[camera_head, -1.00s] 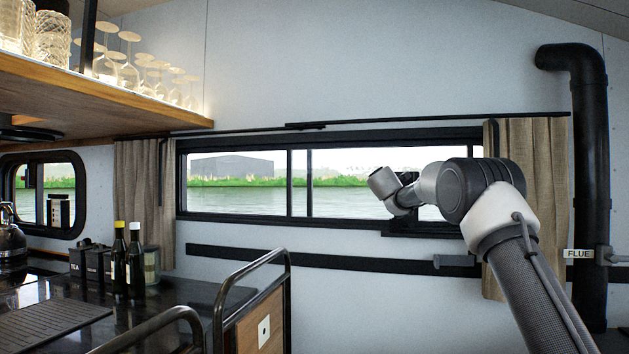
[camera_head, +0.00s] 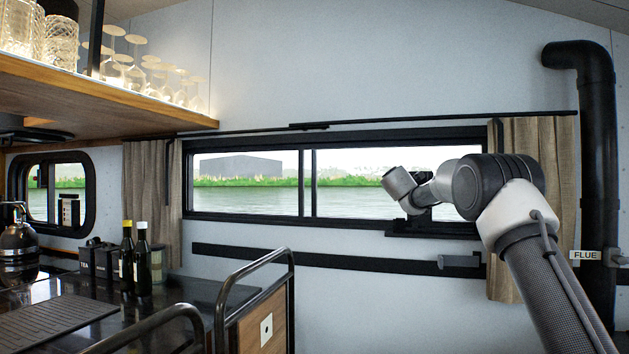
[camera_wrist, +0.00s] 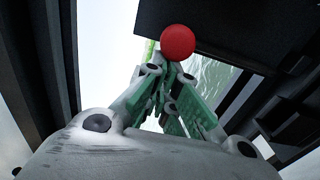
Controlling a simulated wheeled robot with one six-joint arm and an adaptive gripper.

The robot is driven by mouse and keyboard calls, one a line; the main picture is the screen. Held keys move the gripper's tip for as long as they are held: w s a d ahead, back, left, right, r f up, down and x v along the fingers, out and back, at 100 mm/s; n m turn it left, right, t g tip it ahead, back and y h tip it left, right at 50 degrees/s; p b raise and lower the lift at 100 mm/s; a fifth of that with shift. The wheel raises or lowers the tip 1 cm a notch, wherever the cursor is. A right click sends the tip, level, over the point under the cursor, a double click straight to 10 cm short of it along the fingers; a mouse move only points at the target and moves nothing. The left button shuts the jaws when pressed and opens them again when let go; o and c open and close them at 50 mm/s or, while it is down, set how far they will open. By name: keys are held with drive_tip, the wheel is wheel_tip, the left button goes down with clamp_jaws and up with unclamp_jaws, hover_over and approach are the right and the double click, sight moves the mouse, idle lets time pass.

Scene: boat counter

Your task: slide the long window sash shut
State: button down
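The long window (camera_head: 245,217) in the head view has a black frame and two upright bars. The left bar (camera_head: 301,183) and right bar (camera_head: 313,183) stand close together with a narrow gap between them. I cannot tell which belongs to the sliding sash. My gripper (camera_wrist: 172,72) is at the right part of the window, in front of the glass. In the wrist view its fingers lean in toward each other just below a round red knob (camera_wrist: 178,42). Whether they are closed on its stem is hidden. The knob does not show in the head view.
A black ledge (camera_head: 432,235) lies under the window's right end, with a black rail (camera_head: 340,261) below. Beige curtains (camera_head: 525,190) hang at both sides. A black flue pipe (camera_head: 598,180) stands at the right. A counter with bottles (camera_head: 142,262) and a metal guard rail (camera_head: 255,265) is at left.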

drive_tip(key=shift+s+d, duration=0.2)
drive_tip(key=shift+d, duration=0.45)
drive_tip(key=shift+s+d, duration=0.25)
drive_tip(key=shift+d, duration=0.35)
drive_tip(key=shift+s+d, duration=0.2)
drive_tip(key=shift+d, duration=0.45)
drive_tip(key=shift+a, duration=0.15)
drive_tip(key=shift+w+a, duration=0.2)
drive_tip(key=shift+a, duration=0.25)
drive_tip(key=v, duration=0.8)
